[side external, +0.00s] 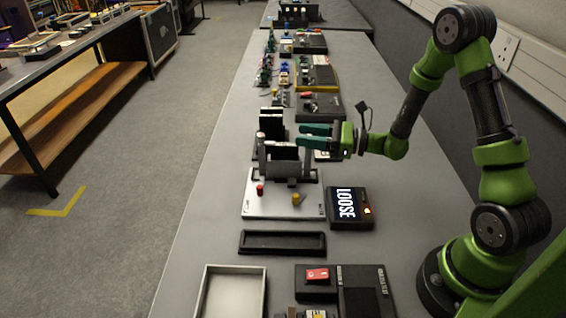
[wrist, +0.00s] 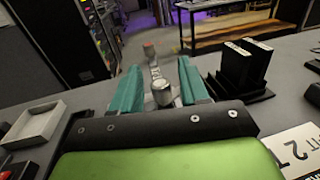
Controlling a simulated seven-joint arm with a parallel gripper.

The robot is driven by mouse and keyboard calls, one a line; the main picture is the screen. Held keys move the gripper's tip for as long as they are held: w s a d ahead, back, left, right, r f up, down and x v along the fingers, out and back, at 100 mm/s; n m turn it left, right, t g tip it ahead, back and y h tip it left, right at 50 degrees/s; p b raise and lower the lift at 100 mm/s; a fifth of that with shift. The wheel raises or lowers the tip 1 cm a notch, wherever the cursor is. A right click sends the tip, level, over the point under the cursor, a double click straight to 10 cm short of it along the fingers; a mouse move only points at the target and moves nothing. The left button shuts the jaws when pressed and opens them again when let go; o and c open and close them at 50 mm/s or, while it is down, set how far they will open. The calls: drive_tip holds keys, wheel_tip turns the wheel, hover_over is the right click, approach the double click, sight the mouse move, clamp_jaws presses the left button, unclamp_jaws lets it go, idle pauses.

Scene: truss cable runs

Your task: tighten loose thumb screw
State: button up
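My gripper (side external: 316,136) is level above the bench, its teal fingers pointing left, near the top of a grey bracket fixture. In the wrist view its two fingers (wrist: 160,88) are apart, with a gap between them. The fixture stands on a white plate (side external: 255,207) with a red knob (side external: 260,189) and a yellow knob (side external: 296,198). A display (side external: 350,207) beside it reads LOOSE.
A black tray (side external: 282,242) and an open pale tray (side external: 231,290) lie nearer on the bench. A dark box with a red switch (side external: 317,275) is at the front right. Black upright slabs (wrist: 243,62) stand right of the fingers. More devices line the bench behind.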

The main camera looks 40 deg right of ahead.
clamp_jaws()
drive_tip(key=shift+n+g+y, duration=0.3)
drive_tip(key=n+g+y, duration=0.5)
drive_tip(key=g, duration=0.1)
drive_tip(key=shift+d+n+g, duration=0.1)
drive_tip(key=shift+n+g, duration=0.2)
drive_tip(key=shift+g, duration=0.1)
drive_tip(key=n+g+y, duration=0.1)
drive_tip(key=g, duration=0.1)
drive_tip(key=n+g, duration=0.2)
drive_tip(key=g, duration=0.1)
drive_tip(key=shift+y, duration=0.4)
drive_tip(key=shift+n+g, duration=1.9)
drive_tip(key=shift+g, duration=0.9)
drive_tip(key=shift+o, duration=0.2)
unclamp_jaws()
